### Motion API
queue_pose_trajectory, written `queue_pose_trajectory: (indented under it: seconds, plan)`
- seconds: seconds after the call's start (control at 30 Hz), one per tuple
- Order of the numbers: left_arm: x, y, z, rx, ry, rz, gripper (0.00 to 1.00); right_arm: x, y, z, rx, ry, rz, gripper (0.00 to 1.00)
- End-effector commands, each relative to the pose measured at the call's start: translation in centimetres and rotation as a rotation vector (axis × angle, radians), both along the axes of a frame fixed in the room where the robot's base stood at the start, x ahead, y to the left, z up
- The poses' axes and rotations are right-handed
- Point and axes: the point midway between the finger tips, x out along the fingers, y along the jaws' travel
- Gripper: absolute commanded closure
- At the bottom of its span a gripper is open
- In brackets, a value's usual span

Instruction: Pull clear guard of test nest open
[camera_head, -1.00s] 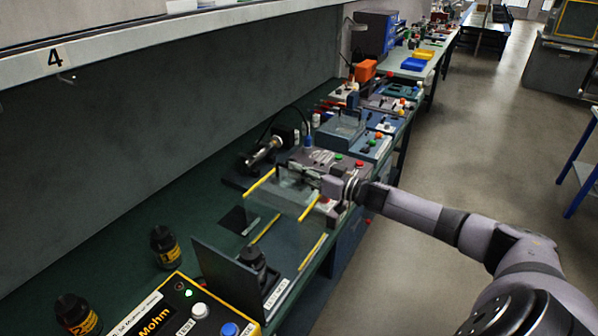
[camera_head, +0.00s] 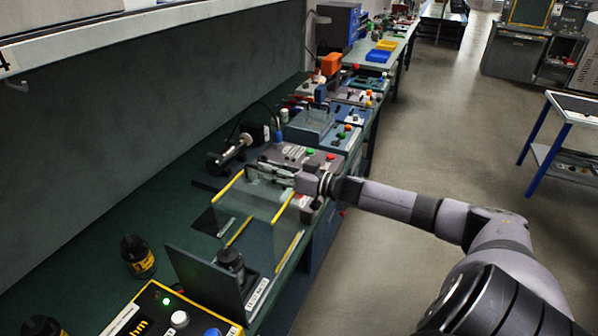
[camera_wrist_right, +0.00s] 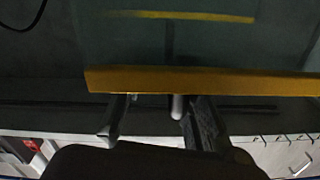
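The test nest (camera_head: 255,293) has a dark side panel (camera_head: 205,278) and a black round part behind it, with a white label strip at its front. Its clear guard (camera_head: 262,205) has yellow edge strips and stands across the nest's far side. My right gripper (camera_head: 268,172) is at the guard's upper far edge, with its fingers apart. In the right wrist view a yellow strip (camera_wrist_right: 200,82) crosses just beyond the two spread fingers (camera_wrist_right: 155,112). A short grey rod shows between them; whether anything touches it I cannot tell. My left gripper is not in view.
A yellow-framed meter box (camera_head: 165,312) and a black bottle (camera_head: 138,257) stand on the near bench. A grey box with coloured buttons (camera_head: 310,160) is just beyond my gripper. More stations line the bench behind.

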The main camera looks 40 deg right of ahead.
Motion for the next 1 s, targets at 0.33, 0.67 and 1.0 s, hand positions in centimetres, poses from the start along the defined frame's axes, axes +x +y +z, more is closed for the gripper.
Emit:
queue_pose_trajectory:
  seconds: [0.33, 0.67, 1.0]
  plan:
    - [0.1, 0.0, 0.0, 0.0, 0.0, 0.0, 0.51, -4.5, -2.2, -0.7, -0.01, 0.017, -0.002, 0.7]
    - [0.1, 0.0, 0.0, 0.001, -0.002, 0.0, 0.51, -7.6, -3.4, -0.7, -0.008, 0.016, -0.002, 0.7]
    - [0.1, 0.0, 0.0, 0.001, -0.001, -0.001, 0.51, -9.1, -4.0, -0.5, -0.006, 0.013, -0.001, 0.7]
